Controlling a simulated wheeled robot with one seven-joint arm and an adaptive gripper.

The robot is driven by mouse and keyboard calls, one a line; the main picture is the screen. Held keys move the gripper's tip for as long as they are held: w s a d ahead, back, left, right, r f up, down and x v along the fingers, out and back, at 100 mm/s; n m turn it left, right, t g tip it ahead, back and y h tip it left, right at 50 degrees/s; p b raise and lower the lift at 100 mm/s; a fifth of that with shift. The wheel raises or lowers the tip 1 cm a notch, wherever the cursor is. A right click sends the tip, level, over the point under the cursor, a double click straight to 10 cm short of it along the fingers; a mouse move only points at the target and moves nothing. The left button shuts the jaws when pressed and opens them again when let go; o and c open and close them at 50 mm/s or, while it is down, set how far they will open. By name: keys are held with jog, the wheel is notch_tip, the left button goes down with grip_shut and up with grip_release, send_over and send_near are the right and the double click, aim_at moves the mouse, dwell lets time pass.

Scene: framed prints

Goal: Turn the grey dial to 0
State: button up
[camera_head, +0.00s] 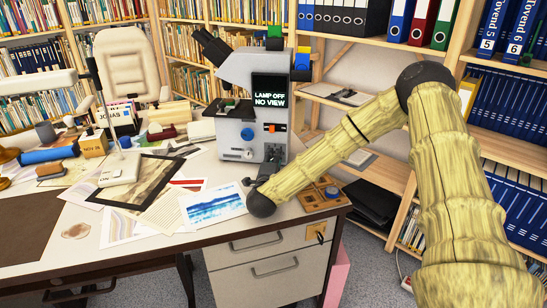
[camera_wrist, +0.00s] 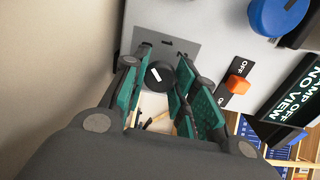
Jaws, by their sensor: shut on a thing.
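The grey dial (camera_wrist: 158,76) is a dark round knob with a short white mark, set on a dark plate on the microscope's pale face. In the head view my gripper (camera_head: 267,172) is at the lower right of the microscope (camera_head: 228,125), and the dial is hidden there. The microscope's screen (camera_head: 269,91) reads "LAMP OFF NO VIEW".
An orange switch (camera_wrist: 238,85) marked OFF and ON and a large blue knob (camera_wrist: 277,15) are close by on the same face. Prints, including a blue watercolour (camera_head: 214,204), lie on the desk (camera_head: 50,285). A wooden tray (camera_head: 320,196) stands near the desk's right edge.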

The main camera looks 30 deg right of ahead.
jog(key=shift+n, duration=0.3)
jog(key=o, duration=1.1)
jog(key=shift+c, duration=0.2)
jog(key=v, duration=1.2)
